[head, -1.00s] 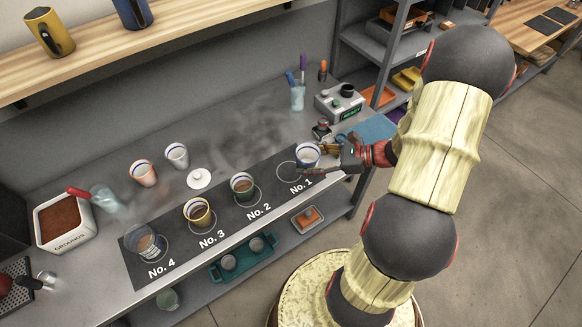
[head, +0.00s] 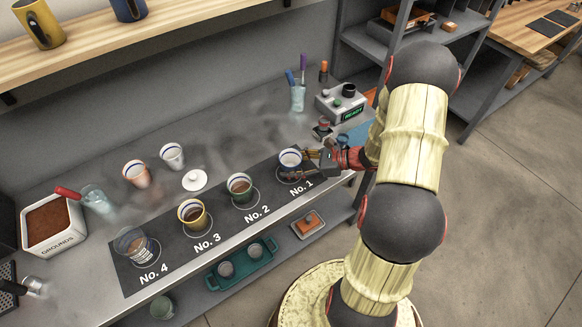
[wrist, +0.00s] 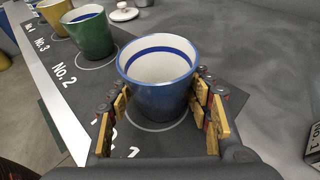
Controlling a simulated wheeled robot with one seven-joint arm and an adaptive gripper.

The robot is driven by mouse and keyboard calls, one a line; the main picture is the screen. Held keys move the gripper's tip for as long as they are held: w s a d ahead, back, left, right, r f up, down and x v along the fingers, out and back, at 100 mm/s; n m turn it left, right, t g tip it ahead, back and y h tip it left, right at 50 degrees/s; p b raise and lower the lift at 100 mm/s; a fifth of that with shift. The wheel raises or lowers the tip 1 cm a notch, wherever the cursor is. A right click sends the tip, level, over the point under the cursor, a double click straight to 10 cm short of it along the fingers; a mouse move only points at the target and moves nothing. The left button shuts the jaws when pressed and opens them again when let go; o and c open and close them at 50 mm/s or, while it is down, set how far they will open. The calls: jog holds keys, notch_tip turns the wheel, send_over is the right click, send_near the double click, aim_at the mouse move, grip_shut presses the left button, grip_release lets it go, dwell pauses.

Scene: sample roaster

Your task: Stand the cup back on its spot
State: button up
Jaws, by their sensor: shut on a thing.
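The blue cup (head: 290,158), white inside with a blue band, is upright at the No. 1 spot of the dark mat (head: 133,285). In the wrist view the cup (wrist: 158,85) stands between the fingers of my gripper (wrist: 162,112), which is shut on it. The white ring of the spot (wrist: 165,126) shows around the near side of its base; its far side is hidden. I cannot tell whether the base touches the mat. In the head view my gripper (head: 310,165) reaches the cup from the right.
A green cup (head: 240,187) stands at No. 2, a yellow cup (head: 193,213) at No. 3 and a glass (head: 133,245) at No. 4. Two cups and a white lid (head: 195,180) stand behind the mat. A grey device (head: 341,103) stands at the back right.

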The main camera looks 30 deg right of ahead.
jog(key=o, duration=1.5)
jog(key=shift+c, duration=0.2)
